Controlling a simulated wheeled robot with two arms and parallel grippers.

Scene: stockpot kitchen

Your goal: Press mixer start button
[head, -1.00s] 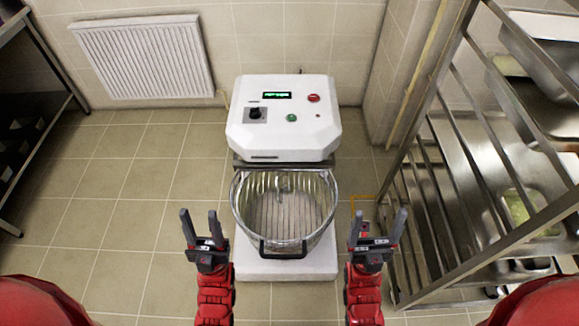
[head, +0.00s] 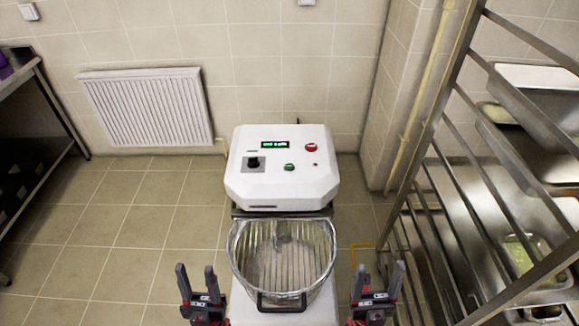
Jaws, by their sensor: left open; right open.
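The mixer (head: 250,190) is a white floor unit straight ahead, below the back wall. Its top panel has a small green-lit display (head: 275,144), a black knob (head: 253,163), a green button (head: 289,167), a larger red button (head: 311,148) and a tiny red dot. A clear ribbed bowl (head: 282,262) with a dark front handle sits in front of the head. My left gripper (head: 197,283) is open and empty, left of the bowl and apart from it. My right gripper (head: 378,281) is open and empty, right of the bowl. Both are nearer to me than the panel.
A metal rack with steel trays (head: 545,105) stands close on the right. A shelf unit (head: 40,110) is at the far left. A white radiator (head: 147,108) hangs on the back wall. The tiled floor (head: 130,215) left of the mixer is clear.

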